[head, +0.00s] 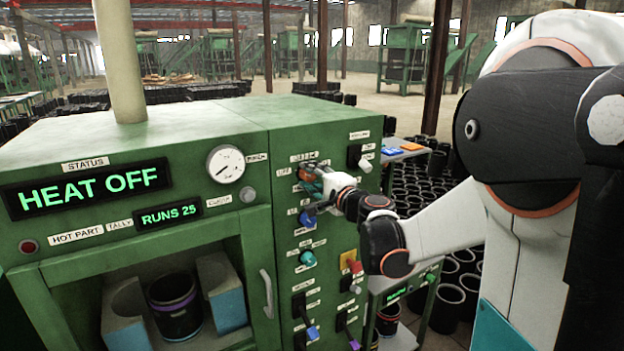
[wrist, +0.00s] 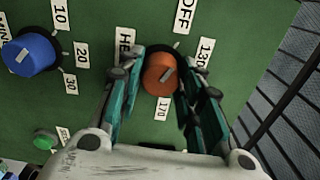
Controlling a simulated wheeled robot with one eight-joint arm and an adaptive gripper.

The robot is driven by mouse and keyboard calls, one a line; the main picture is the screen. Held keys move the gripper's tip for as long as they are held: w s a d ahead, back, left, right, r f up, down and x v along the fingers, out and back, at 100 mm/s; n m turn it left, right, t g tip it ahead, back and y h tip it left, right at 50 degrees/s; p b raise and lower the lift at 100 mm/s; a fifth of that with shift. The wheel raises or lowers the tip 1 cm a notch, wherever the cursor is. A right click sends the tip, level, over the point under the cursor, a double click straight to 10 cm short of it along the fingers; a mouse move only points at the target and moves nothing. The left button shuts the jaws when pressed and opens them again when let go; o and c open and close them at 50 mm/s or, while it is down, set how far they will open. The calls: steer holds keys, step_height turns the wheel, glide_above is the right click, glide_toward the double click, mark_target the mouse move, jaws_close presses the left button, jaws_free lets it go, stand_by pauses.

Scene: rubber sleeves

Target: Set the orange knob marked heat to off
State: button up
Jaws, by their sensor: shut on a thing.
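The orange knob (wrist: 158,78) sits on the green panel between my gripper's (wrist: 162,80) two teal-padded fingers in the wrist view. My gripper is shut on it. A pale mark on the knob slants toward the upper right, on the side of the OFF (wrist: 184,15) and 130 (wrist: 205,52) labels; I cannot tell exactly which it points at. The 170 label (wrist: 162,108) is below it. In the head view the knob (head: 306,174) shows just beyond my gripper (head: 314,181). The status display (head: 87,188) reads HEAT OFF.
A blue knob (wrist: 30,55) marked 10, 20, 30 and a green button (wrist: 45,138) are beside it on the panel. A round gauge (head: 226,164) is to the left.

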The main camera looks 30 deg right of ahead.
steer(key=shift+n, duration=0.4)
steer(key=o, duration=1.1)
steer(key=shift+c, duration=0.2)
steer(key=shift+s, duration=0.1)
steer(key=s, duration=0.7)
steer(key=shift+s, duration=0.15)
